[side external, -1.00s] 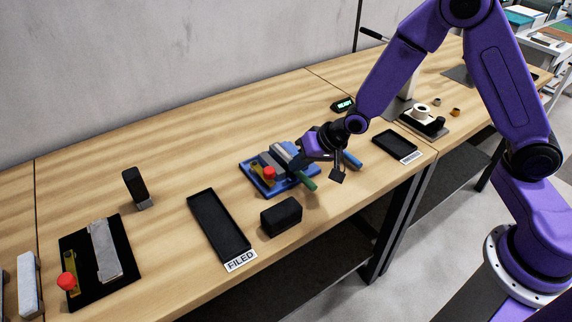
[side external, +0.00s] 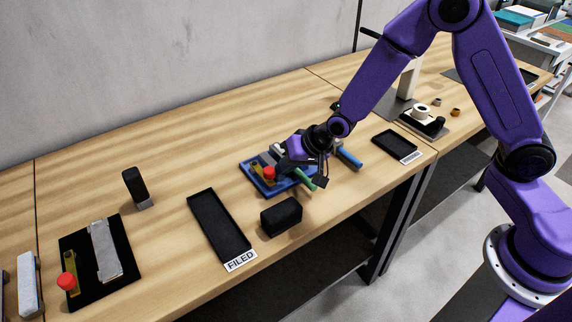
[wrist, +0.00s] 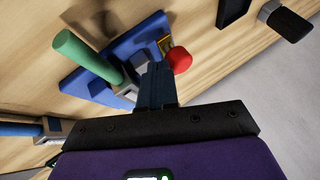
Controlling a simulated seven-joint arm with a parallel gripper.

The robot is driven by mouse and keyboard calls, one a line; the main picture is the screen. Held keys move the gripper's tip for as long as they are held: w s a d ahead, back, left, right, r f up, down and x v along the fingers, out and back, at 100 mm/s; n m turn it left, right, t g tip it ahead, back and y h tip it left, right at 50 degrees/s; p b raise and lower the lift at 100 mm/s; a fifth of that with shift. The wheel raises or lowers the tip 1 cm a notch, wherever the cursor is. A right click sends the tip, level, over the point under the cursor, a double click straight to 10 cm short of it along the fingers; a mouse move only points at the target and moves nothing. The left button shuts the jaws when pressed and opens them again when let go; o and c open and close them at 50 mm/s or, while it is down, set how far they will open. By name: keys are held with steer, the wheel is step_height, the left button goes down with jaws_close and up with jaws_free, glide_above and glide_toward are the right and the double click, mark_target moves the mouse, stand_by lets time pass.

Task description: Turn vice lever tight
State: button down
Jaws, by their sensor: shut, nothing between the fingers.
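The vice stands on a blue base (side external: 259,184), also seen in the wrist view (wrist: 95,85). A red knob (side external: 269,173) on a yellow piece sits at the vice; in the wrist view the red knob (wrist: 179,60) is right of my fingertips. My gripper (wrist: 153,72) is shut and empty, low over the vice, partly hiding it. Whether it touches the vice is unclear.
A black block (side external: 281,216) stands just in front of the vice. A black tray marked FILED (side external: 205,209) lies to the left. A blue handle (side external: 348,157) and another black tray (side external: 393,143) lie to the right. The table behind the vice is mostly clear.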

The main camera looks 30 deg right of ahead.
steer(key=shift+s+a+m+h, duration=0.1)
steer(key=shift+a+m+h, duration=0.2)
steer(key=shift+a+m, duration=0.1)
steer(key=shift+s+a+m+t+h, duration=0.15)
steer(key=shift+a+m+t+h, duration=0.15)
steer(key=shift+a+m, duration=0.3)
steer(key=shift+a+m+t+h, duration=0.3)
steer(key=shift+a+m+h, duration=0.6)
steer(key=shift+a+m, duration=0.4)
steer(key=a+m+h, duration=0.1)
steer(key=m, duration=0.1)
steer(key=w+a+m+h, duration=0.1)
steer(key=a+m, duration=0.1)
steer(key=shift+a+m+h, duration=0.2)
steer(key=shift+m+h, duration=0.1)
steer(key=shift+h, duration=0.1)
steer(key=w+a+m+h, duration=0.1)
steer(key=m, duration=0.1)
steer(key=w+a+m+g+h, duration=0.1)
steer(key=m, duration=0.1)
steer(key=shift+w+a, duration=0.1)
steer(key=shift+a, duration=0.3)
steer(key=shift+w+a+h, duration=0.3)
steer(key=shift+w+a, duration=0.4)
steer(key=shift+w, duration=0.35)
steer(key=shift+w+a, duration=0.25)
steer(key=shift+w, duration=0.35)
steer(key=shift+w+r, duration=0.1)
steer(key=shift+w, duration=0.15)
